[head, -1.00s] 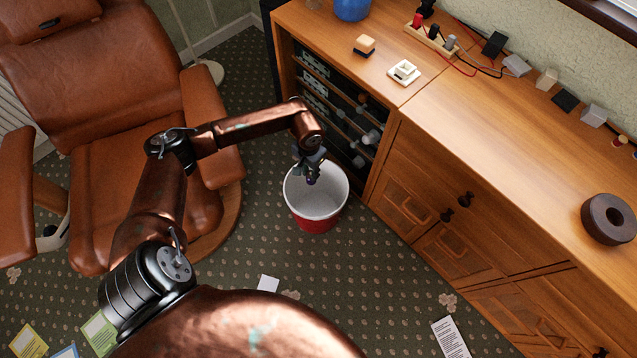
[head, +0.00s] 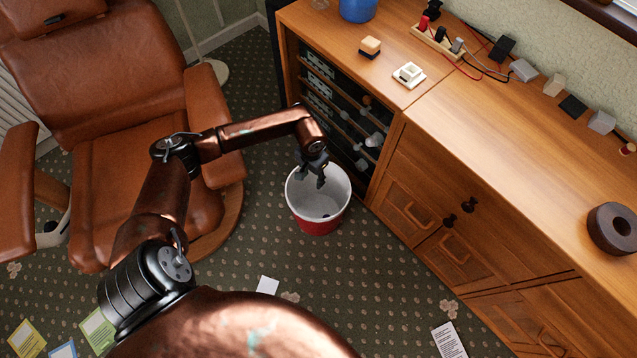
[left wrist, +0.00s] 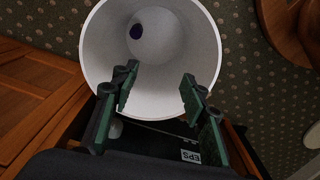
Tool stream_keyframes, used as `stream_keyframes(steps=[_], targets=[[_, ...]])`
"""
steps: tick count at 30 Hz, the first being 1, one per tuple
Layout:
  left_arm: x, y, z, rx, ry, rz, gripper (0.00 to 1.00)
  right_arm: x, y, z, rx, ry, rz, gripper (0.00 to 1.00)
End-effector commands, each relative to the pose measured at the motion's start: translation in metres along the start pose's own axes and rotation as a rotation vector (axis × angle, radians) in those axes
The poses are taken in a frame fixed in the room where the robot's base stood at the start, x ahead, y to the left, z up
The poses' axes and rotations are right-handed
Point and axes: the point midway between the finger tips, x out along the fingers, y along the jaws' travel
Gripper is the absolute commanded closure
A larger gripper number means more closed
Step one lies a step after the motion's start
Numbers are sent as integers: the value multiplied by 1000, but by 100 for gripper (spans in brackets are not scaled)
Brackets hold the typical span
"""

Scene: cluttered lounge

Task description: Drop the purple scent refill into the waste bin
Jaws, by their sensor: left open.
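The waste bin (head: 336,183), white inside and red outside, stands on the carpet beside the wooden cabinet. It also fills the upper middle of the left wrist view (left wrist: 205,50). The purple scent refill (left wrist: 136,31) lies inside the bin at its bottom, small and dark. In the head view it shows only as a tiny dark spot. My left gripper (head: 313,180) is over the bin's mouth, open and empty. Its two spread fingers (left wrist: 157,86) show in the left wrist view, apart from the refill. My right gripper is not in view.
A brown leather armchair (head: 125,150) stands to the left. The wooden cabinet (head: 490,160) with an open equipment rack (head: 340,115) borders the bin on the right. Paper cards (head: 268,285) lie on the carpet; the floor in front of the bin is mostly clear.

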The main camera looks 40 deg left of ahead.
Motion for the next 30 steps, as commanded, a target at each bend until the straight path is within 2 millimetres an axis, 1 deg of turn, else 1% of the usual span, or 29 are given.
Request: stream_keyframes(steps=[5, 8, 11, 18, 21, 25, 30], targets=[[-1, 0, 0, 0, 1, 0, 59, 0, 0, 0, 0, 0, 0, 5], [-8, 0, -1, 1, 2, -1, 59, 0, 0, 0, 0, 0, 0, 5], [-23, -1, -2, 1, 4, -2, 59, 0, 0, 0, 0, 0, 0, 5], [-73, -1, -2, 2, 4, -2, 59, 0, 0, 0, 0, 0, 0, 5], [-92, -1, -1, 1, 3, -2, 59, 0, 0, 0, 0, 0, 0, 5], [-109, 0, -1, 1, 1, -1, 59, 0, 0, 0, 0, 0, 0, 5], [-119, 0, 0, 0, 0, -1, 59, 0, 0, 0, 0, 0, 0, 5]])
